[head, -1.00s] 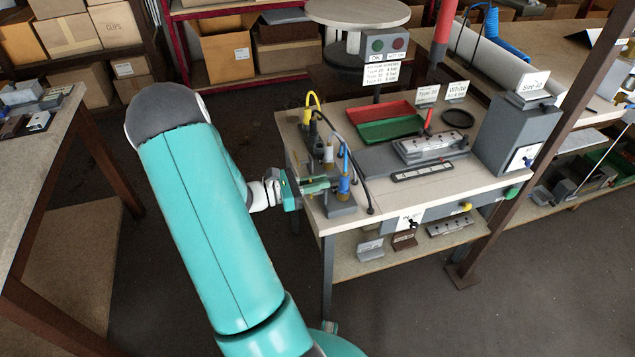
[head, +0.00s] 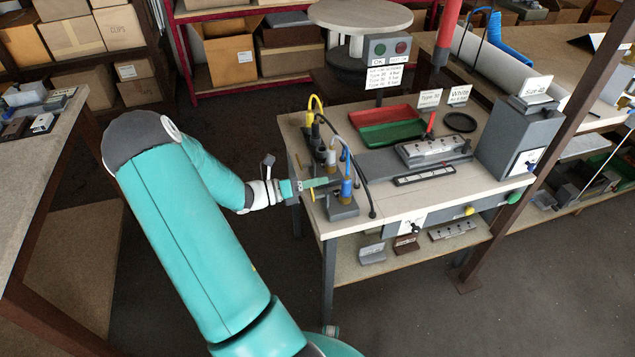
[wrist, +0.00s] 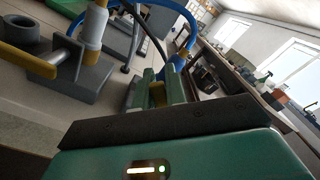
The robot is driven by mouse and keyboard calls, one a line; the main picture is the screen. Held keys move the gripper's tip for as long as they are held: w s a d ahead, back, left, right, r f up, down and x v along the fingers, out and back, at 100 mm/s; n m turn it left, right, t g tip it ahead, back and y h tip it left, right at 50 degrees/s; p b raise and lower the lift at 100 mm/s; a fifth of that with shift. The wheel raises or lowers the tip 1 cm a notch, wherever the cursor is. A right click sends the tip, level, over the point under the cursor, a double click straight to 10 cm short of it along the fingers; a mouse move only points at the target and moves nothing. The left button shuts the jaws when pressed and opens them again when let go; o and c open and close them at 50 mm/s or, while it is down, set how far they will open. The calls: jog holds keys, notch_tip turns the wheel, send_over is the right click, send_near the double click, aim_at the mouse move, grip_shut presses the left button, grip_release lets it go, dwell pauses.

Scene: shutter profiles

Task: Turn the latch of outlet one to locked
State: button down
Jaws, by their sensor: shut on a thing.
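My gripper (head: 318,184) reaches in from the left at the front left corner of the workbench, among the hose fittings. In the wrist view its green fingers (wrist: 160,95) are shut on a small yellowish piece, which looks like a latch handle. A blue fitting (head: 346,190) with a blue hose stands just right of the fingertips; it also shows beyond them in the wrist view (wrist: 176,64). The outlet number and the latch's locked mark cannot be read.
The workbench (head: 440,200) carries a red and green tray (head: 385,122), a grey fixture (head: 432,150) and a grey box (head: 518,140). A dark hose (head: 368,180) loops close to the right of the fittings. The floor left of the bench is clear.

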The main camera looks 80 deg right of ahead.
jog(key=n, duration=0.2)
jog(key=f+n, duration=0.1)
jog(key=n, duration=0.2)
jog(key=shift+w+d+f+n, duration=0.3)
jog(key=shift+d+f, duration=0.05)
jog(key=shift+d, duration=0.05)
jog(key=shift+f+n, duration=0.3)
jog(key=shift+n, duration=0.55)
jog(key=shift+f+n, duration=0.3)
jog(key=shift+n, duration=0.55)
jog(key=c, duration=1.4)
grip_release()
jog(key=shift+c, duration=0.2)
jog(key=shift+w, duration=0.1)
jog(key=v, duration=1.3)
jog(key=shift+w, duration=0.25)
jog(key=shift+a, duration=0.15)
